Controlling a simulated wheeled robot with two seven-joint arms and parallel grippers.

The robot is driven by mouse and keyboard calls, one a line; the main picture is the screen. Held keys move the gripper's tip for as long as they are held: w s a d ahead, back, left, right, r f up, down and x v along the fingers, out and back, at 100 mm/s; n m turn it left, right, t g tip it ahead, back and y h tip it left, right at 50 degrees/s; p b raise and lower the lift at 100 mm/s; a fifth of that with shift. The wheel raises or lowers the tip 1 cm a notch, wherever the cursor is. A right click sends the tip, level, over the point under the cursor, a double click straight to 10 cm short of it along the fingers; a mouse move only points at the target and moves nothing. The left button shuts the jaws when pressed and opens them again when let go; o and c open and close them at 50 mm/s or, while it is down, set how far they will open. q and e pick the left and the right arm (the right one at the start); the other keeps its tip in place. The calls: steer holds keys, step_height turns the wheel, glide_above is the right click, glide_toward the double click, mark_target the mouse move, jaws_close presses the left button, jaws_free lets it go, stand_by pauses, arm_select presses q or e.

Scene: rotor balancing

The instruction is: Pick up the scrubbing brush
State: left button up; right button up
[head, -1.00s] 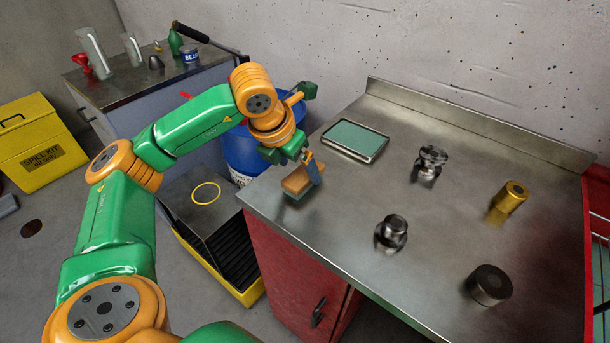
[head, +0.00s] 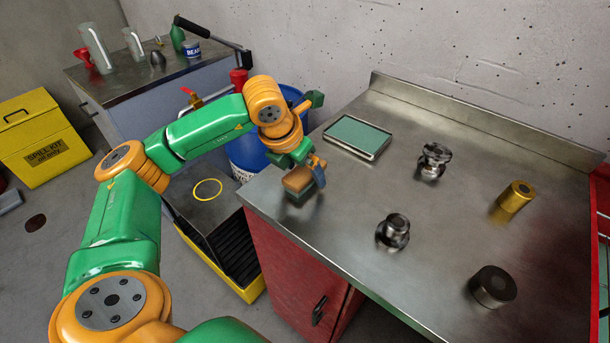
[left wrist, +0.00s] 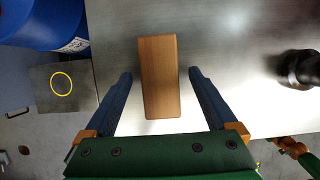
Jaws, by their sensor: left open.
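The scrubbing brush (head: 298,179) has a brown wooden block back and sits at the left front corner of the steel bench. In the left wrist view its wooden top (left wrist: 159,77) lies between my two blue fingers, with a gap on each side. My left gripper (head: 316,172) is open around the brush, and its fingers point down. In the head view a blue finger partly covers the brush's right end. The bristles are mostly hidden. My right gripper is not seen clearly in either view.
The steel bench (head: 345,235) also carries a green-topped tray (head: 357,137), two shiny metal parts (head: 433,160) (head: 393,231), a brass cylinder (head: 515,196) and a dark cylinder (head: 493,286). A blue drum (head: 247,155) stands beside the bench's left edge.

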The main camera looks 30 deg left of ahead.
mark_target(304, 171)
arm_select(q)
jaws_close()
stand_by(0.3)
steer(key=shift+r+p, duration=0.35)
steer(key=shift+p, duration=0.1)
steer(key=shift+w+r, duration=0.1)
steer(key=shift+r, duration=0.1)
steer(key=shift+r+b, duration=0.55)
steer(key=shift+r, duration=0.4)
steer(key=s+d+r+p, duration=0.1)
steer(key=s+d+r, duration=0.1)
steer(key=s+r, duration=0.8)
steer(key=s, duration=0.4)
steer(key=shift+r, duration=0.25)
